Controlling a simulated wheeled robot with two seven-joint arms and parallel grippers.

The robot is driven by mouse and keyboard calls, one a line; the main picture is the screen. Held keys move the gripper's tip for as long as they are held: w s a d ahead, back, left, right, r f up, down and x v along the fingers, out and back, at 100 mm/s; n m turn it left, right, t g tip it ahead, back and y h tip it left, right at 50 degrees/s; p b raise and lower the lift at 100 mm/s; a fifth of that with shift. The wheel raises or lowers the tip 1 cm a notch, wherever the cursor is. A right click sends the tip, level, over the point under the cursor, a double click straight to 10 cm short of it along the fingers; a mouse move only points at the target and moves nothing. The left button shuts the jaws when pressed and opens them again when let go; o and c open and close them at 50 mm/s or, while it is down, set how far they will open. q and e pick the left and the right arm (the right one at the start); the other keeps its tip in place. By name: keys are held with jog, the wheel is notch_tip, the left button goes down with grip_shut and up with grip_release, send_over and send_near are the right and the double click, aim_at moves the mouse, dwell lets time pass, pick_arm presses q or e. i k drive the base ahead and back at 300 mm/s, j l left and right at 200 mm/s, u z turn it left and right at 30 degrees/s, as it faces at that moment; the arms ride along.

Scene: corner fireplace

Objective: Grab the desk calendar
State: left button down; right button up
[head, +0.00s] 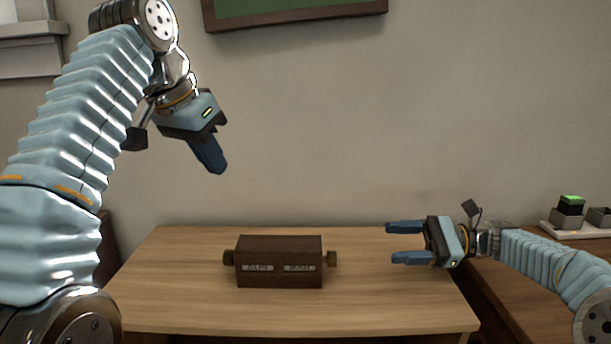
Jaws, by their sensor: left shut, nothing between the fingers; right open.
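The desk calendar (279,261) is a dark brown wooden block with a brass-coloured knob at each end and two small lettered windows on its front. It stands upright on the light wooden table (380,310), near the middle. My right gripper (392,243) is open and empty, to the right of the calendar and apart from it, with its fingers pointing left. My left gripper (213,160) is shut and empty, raised high above and to the left of the calendar, with its fingers pointing down.
A darker wooden surface (510,300) adjoins on the right. Behind it a white tray (568,231) holds small grey containers, one with a green top (571,200). A framed green board (295,10) hangs on the wall. The tabletop around the calendar is clear.

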aim_at(277, 251)
jog(key=k, duration=0.9)
